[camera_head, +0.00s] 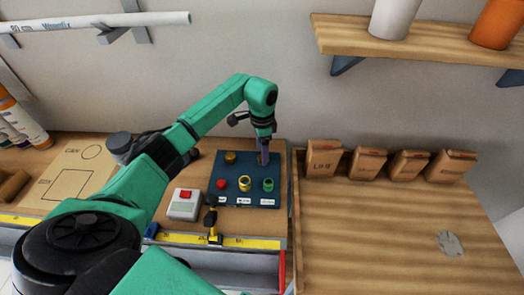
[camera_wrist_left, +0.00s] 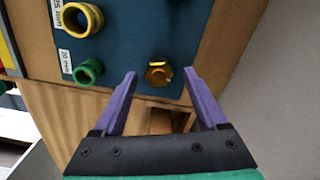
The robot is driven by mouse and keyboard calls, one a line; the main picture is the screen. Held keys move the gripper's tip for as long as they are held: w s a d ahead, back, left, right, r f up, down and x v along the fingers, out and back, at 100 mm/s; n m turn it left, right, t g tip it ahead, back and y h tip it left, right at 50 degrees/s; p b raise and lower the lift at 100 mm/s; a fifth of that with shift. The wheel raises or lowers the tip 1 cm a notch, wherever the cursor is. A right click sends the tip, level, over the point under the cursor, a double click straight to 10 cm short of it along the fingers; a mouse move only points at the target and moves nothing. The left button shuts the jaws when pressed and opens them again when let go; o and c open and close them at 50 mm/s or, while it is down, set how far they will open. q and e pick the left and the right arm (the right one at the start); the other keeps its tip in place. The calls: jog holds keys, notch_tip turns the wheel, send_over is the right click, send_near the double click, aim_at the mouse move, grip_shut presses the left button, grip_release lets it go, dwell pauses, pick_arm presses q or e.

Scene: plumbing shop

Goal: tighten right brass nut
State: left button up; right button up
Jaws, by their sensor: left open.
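The right brass nut (camera_wrist_left: 158,73) is a gold hex nut on the blue panel (camera_head: 236,201). In the wrist view it lies between the tips of my left gripper (camera_wrist_left: 160,78), whose two purple fingers are apart with nothing clearly held. In the head view my left gripper (camera_head: 263,157) points down at the panel's back right and hides this nut. Another brass nut (camera_head: 230,157) sits at the panel's back left. My right gripper is not in view.
A grey box with a red button (camera_head: 184,206) is to the left. Brown bags (camera_head: 323,160) stand right. A shelf (camera_head: 420,45) hangs above.

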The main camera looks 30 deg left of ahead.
pick_arm(q)
notch_tip(320, 180, down, 2)
jog(key=shift+d, duration=0.1)
jog(key=shift+s, duration=0.1)
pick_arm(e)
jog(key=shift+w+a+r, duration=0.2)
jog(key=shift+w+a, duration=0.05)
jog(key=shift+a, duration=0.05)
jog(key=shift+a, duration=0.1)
pick_arm(q)
jog(key=shift+f, duration=0.1)
grip_shut()
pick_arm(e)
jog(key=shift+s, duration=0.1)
